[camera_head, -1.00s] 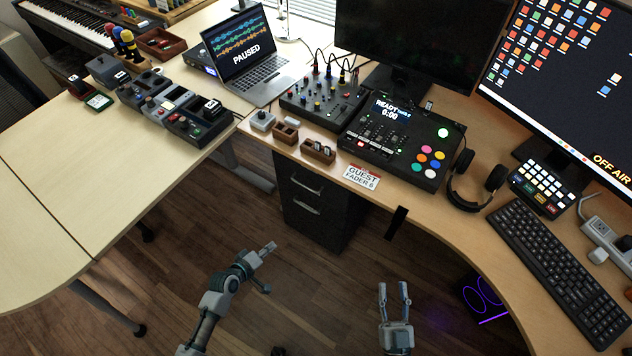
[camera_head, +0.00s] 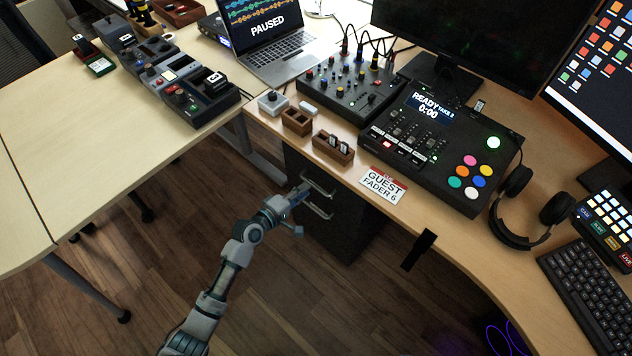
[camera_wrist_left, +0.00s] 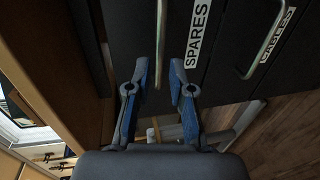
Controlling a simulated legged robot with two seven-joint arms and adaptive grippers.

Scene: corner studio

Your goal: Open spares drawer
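The spares drawer (camera_wrist_left: 183,75) is the upper drawer of a black cabinet under the desk; its front looks shut. In the left wrist view the SPARES label (camera_wrist_left: 198,35) lies beside the drawer's silver bar handle (camera_wrist_left: 161,35). The handle also shows in the head view (camera_head: 319,187). My left gripper (camera_wrist_left: 158,68) is open, its fingers on either side of the handle's near end; I cannot tell whether they touch it. In the head view my left gripper (camera_head: 300,194) is at the cabinet front and partly covers it. My right gripper is out of view.
A second drawer with a CABLES label (camera_wrist_left: 277,36) and its own handle (camera_wrist_left: 264,46) is below. The desk edge overhangs the cabinet, with wooden holders (camera_head: 333,147) and a GUEST FADER 6 card (camera_head: 382,184) near it. Open wooden floor lies before the cabinet.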

